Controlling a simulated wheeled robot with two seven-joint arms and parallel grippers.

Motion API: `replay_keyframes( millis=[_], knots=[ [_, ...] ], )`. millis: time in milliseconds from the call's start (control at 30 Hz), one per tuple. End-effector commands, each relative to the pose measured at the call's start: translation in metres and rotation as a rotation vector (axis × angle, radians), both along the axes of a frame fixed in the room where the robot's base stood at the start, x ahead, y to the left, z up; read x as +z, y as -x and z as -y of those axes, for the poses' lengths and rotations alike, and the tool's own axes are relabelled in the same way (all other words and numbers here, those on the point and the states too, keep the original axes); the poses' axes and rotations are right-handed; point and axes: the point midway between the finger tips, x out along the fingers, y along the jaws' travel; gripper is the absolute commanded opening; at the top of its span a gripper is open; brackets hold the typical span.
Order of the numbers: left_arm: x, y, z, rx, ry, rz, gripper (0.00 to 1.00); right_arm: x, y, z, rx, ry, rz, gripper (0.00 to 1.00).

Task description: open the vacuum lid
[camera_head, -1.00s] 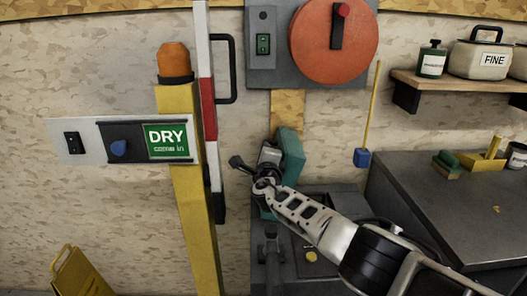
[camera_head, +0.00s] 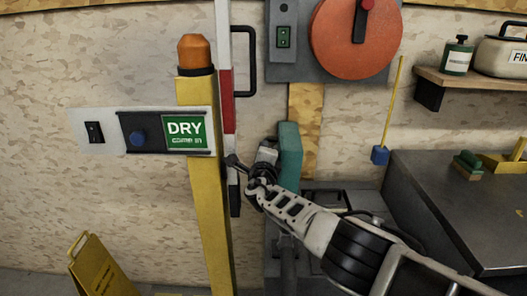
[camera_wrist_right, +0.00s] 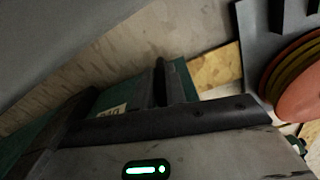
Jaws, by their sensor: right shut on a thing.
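The vacuum lid is a teal panel (camera_head: 291,150) standing nearly upright against the wall above the grey vacuum body (camera_head: 318,196). My right gripper (camera_head: 260,172) is at the lid's left side, its arm coming from the lower right. In the right wrist view the teal lid (camera_wrist_right: 112,97), with a small pale label, lies between my dark fingers, and the gripper is shut on it. The gripper hides part of the lid's lower left. My left gripper is not in view.
A yellow post (camera_head: 204,190) with a DRY sign (camera_head: 185,133) stands close left of my right gripper. A red disc (camera_head: 350,40) hangs above on the wall. A dark workbench (camera_head: 450,200) is at right. A yellow floor sign (camera_head: 98,268) stands lower left.

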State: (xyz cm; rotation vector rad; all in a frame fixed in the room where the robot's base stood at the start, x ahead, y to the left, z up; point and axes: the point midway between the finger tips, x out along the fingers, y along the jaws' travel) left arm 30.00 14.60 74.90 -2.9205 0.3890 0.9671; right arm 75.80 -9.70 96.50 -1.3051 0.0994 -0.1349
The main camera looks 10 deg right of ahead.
Motion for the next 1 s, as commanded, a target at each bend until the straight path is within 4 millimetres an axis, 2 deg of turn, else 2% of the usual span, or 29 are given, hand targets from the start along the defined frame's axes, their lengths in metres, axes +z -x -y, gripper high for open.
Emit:
replay_keyframes(
  millis=[33,100,367,533,633,767,800,1000],
  knots=[
    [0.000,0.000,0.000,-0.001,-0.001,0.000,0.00,-0.003,0.000,0.002,-0.003,-0.003,-0.004,0.18],
    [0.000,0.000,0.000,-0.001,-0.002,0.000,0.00,-0.003,0.000,0.002,-0.003,-0.003,-0.004,0.34],
    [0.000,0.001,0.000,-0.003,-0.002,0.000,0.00,-0.001,0.000,0.001,-0.002,-0.001,-0.003,0.34],
    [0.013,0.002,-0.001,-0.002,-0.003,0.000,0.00,0.002,0.006,0.000,-0.001,0.000,-0.004,0.34],
    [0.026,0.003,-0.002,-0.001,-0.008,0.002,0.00,0.005,0.014,-0.001,-0.002,0.000,-0.006,0.34],
    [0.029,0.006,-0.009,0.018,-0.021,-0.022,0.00,0.007,0.030,-0.004,0.000,-0.002,-0.007,0.34],
    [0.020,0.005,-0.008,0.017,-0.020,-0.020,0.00,-0.003,0.032,-0.004,0.000,-0.005,-0.003,0.34],
    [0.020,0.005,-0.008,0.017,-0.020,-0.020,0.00,-0.002,0.051,-0.007,0.000,-0.006,-0.003,0.34]
  ],
)
